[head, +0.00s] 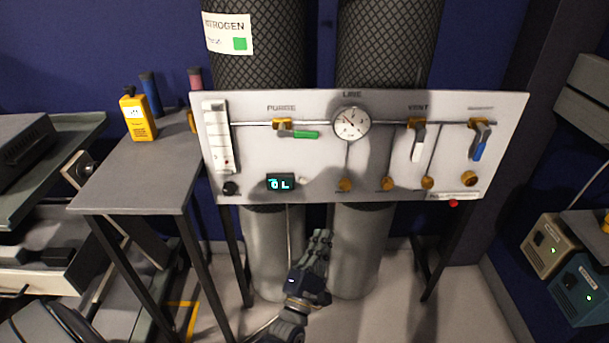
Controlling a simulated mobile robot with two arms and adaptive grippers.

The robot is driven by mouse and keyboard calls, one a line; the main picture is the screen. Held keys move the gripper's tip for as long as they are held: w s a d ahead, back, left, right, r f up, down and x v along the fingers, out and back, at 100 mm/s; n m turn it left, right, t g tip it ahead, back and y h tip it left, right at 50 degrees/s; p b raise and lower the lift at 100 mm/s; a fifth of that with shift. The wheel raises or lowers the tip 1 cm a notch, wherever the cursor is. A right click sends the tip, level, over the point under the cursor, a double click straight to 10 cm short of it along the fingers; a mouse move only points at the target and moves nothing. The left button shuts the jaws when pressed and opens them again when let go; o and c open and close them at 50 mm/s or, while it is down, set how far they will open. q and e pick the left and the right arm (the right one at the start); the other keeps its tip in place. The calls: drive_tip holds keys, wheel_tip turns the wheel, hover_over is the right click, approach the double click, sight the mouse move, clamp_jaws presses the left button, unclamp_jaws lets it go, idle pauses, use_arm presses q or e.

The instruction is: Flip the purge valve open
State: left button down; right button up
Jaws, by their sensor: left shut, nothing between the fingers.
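The purge valve (283,124) is a brass body on the pipe across the white panel (255,160), under the "PURGE" label. Its green lever (305,134) points right and lies roughly parallel to the pipe. My left gripper (322,237) is below the panel's lower edge, in front of the cylinders. It is shut and empty, fingers pointing up, well below the green lever and apart from it. My right gripper is not in view.
A round gauge (351,123) sits right of the purge valve. The vent valve's white lever (417,143) and a blue lever (479,146) hang down. A digital display (281,183) is lower left.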

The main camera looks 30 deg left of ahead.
sight(297, 131)
use_arm(q)
drive_tip(key=s+a+r+n+t+y+b, duration=0.2)
drive_tip(key=a+r+n+y+b, duration=0.2)
drive_tip(key=r+n+y, duration=0.7)
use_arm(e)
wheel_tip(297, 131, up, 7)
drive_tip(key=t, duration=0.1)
use_arm(q)
drive_tip(key=shift+w+a+r+n+h+p, duration=0.4)
drive_tip(key=shift+w+r, duration=0.6)
drive_tip(key=shift+r, duration=0.6)
drive_tip(key=shift+w+a+r+n+h+p, duration=0.35)
drive_tip(key=shift+w+a+r, duration=0.5)
drive_tip(key=shift+r, duration=0.8)
drive_tip(key=shift+w+a+r+n+h+p, duration=0.15)
drive_tip(key=shift+w+a+r+n+h, duration=0.25)
drive_tip(key=shift+w+r, duration=1)
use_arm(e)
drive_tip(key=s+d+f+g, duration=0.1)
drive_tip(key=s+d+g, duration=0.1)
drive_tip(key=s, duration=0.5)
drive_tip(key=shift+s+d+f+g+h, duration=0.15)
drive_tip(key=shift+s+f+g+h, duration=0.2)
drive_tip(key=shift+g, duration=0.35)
use_arm(q)
drive_tip(key=shift+s+d+r, duration=0.1)
drive_tip(key=shift+s+r, duration=0.1)
drive_tip(key=shift+s, duration=0.05)
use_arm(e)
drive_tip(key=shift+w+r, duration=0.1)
